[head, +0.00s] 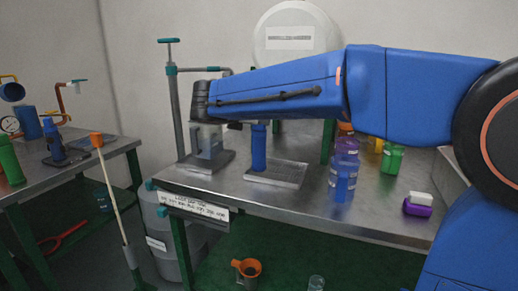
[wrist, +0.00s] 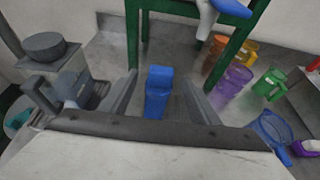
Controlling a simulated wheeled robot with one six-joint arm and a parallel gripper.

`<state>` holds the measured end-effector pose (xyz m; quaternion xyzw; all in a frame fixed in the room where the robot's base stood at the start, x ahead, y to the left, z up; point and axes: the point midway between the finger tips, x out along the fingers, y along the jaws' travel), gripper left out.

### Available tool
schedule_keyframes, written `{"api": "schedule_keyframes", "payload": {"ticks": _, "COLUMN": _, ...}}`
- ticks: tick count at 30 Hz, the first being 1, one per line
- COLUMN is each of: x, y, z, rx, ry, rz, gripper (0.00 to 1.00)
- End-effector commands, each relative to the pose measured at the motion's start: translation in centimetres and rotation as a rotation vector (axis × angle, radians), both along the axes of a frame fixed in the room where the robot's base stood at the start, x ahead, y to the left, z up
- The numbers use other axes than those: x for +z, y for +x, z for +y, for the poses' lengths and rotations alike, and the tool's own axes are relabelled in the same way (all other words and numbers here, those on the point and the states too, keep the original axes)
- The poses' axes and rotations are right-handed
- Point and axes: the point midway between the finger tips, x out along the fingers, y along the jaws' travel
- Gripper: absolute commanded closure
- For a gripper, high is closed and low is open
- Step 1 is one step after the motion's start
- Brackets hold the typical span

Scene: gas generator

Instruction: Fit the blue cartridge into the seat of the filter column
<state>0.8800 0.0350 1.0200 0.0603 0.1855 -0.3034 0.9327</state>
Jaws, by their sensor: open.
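The blue cartridge (head: 259,147) stands upright on a grey plate (head: 290,176) on the metal bench; my arm hides its top in the head view. In the wrist view the cartridge (wrist: 158,98) shows between the two fingers of my gripper (wrist: 160,83). The fingers are apart, with a visible gap on both sides of the cartridge. A grey stand on a flat base (head: 205,163), apparently the filter column, is left of the cartridge.
Purple (head: 346,147), blue (head: 345,181) and green (head: 391,160) containers stand right of the cartridge. A green frame (wrist: 230,35) rises behind.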

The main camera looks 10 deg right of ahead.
Motion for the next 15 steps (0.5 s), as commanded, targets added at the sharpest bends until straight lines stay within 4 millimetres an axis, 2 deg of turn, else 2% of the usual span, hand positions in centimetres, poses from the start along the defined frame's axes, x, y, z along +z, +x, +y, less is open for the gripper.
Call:
{"api": "schedule_keyframes", "payload": {"ticks": 7, "x": -0.6, "y": 1.0, "z": -0.9, "rx": -0.003, "ry": 0.000, "rz": 0.001, "gripper": 0.44}}
{"api": "schedule_keyframes", "payload": {"ticks": 15, "x": -1.8, "y": 3.5, "z": -2.9, "rx": -0.002, "ry": -0.002, "rz": 0.001, "gripper": 0.44}}
